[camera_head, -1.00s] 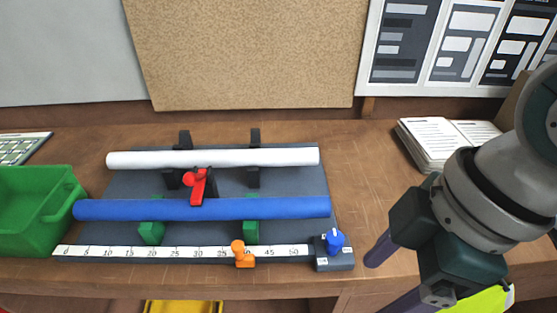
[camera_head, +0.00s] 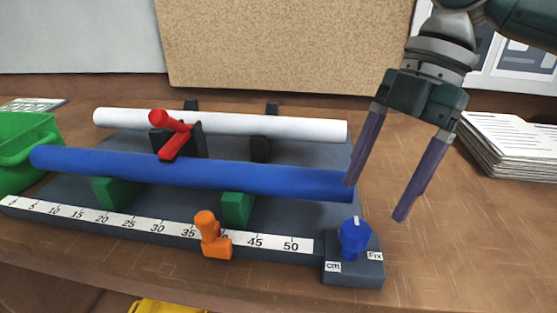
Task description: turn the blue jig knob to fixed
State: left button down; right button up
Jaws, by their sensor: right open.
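The blue jig knob (camera_head: 355,237) sits on a dark block (camera_head: 352,272) at the front right corner of the jig. A white mark on top of the knob points away from me, roughly between the "cm" label (camera_head: 333,267) at left and the "Fix" label (camera_head: 375,255) at right. My right gripper (camera_head: 375,203) is open and empty, fingers pointing down, above and behind the knob and not touching it. Its left finger is near the right end of the blue tube (camera_head: 210,172). My left gripper is not in view.
The jig base (camera_head: 160,228) carries a white tube (camera_head: 225,122), a red clamp (camera_head: 172,135), an orange stop (camera_head: 211,236) and a ruler strip. A green bin (camera_head: 25,135) stands at left and papers (camera_head: 515,145) at right. The tabletop right of the knob is clear.

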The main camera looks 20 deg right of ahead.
aim_at(359, 226)
jog(key=x, duration=0.5)
jog(key=shift+a+f, duration=0.1)
jog(key=shift+f, duration=0.15)
grip_shut()
dwell(0.4)
